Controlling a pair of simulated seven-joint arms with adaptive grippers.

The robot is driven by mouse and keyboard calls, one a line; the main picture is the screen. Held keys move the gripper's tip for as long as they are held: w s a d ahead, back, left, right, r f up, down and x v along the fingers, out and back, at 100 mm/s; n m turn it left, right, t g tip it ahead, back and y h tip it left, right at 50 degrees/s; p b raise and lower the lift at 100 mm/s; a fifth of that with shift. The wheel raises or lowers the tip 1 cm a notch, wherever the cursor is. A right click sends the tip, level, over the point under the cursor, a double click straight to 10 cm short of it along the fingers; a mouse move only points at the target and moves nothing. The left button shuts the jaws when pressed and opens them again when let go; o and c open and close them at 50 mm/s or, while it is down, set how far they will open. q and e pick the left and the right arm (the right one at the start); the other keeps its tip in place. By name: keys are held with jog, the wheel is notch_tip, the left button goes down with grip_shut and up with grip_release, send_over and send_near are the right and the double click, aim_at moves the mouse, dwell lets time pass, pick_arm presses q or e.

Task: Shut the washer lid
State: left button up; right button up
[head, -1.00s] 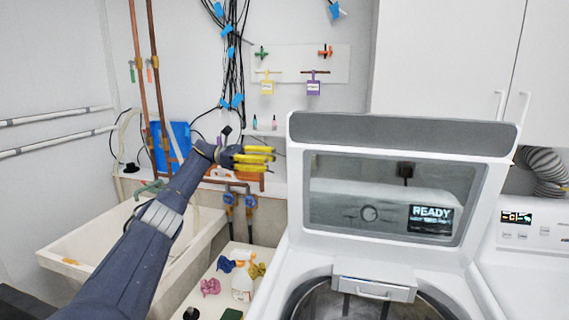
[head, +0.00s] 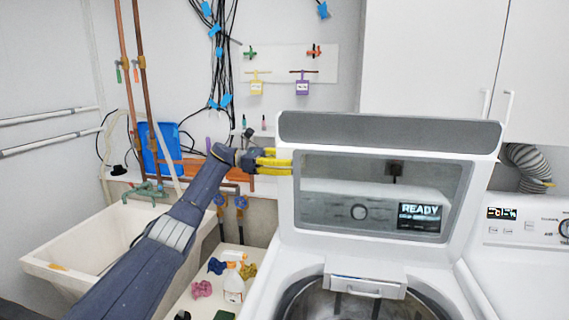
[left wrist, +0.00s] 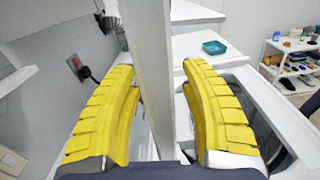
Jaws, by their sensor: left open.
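The washer (head: 262,284) is a white top-loader, and its drum opening shows at the bottom of the head view. Its lid (head: 390,131) stands raised and upright, with a grey top band and a window. My left gripper (head: 280,161) is at the lid's left edge, its yellow fingers pointing right. In the left wrist view the open yellow fingers (left wrist: 160,95) stand on either side of the white lid edge (left wrist: 150,60), with a gap visible beside the edge. My right gripper is not in view.
A sink (head: 95,245) stands at the left. A spray bottle (head: 234,283) and coloured cloths stand on a white surface between sink and washer. A second white machine (head: 525,255) is at the right. White cabinets (head: 430,60) hang above and behind the lid.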

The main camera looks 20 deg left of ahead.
pick_arm(q)
jog(key=shift+d, duration=0.2)
grip_shut()
dwell(0.4)
